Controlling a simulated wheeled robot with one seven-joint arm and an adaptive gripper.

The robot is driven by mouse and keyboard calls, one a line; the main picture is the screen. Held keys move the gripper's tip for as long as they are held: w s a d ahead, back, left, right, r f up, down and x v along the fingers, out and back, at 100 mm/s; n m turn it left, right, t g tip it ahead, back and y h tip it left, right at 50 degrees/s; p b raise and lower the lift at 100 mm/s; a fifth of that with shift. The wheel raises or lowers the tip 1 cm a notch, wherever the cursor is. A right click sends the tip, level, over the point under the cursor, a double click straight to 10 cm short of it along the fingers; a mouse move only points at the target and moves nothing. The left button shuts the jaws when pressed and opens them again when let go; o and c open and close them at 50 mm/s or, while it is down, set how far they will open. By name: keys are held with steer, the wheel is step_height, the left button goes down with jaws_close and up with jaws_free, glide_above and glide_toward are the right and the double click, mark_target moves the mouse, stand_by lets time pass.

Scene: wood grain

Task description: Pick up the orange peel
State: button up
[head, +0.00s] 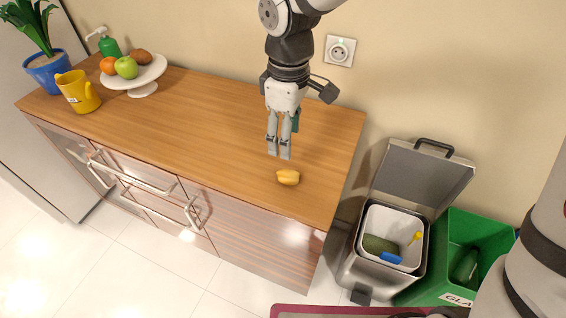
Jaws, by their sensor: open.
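A small yellow-orange piece (288,177), which looks like the orange peel, lies on the wooden countertop (215,125) near its front right part. My gripper (279,155) points down just above and slightly behind it in the head view. Its fingers are open and empty, and they look apart from the piece. The exact height of the fingertips over the counter is hard to tell. Something dark green (295,122) shows partly behind the fingers; most of it is hidden.
A fruit stand (143,89), a yellow cup (78,92), a green soap bottle (110,47) and a potted plant (48,72) stand at the left. Right of the counter are an open pedal bin (350,268) with waste inside and a green crate (488,232). The counter's middle is clear.

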steer(key=b, duration=0.1)
glide_above(288, 173)
steer(key=f, duration=0.7)
steer(key=shift+w+a, duration=0.15)
steer(key=shift+w, duration=0.05)
steer(key=shift+s+f+b, duration=0.15)
steer(key=shift+f+b, duration=0.65)
steer(key=shift+f, duration=1.9)
steer(key=c, duration=1)
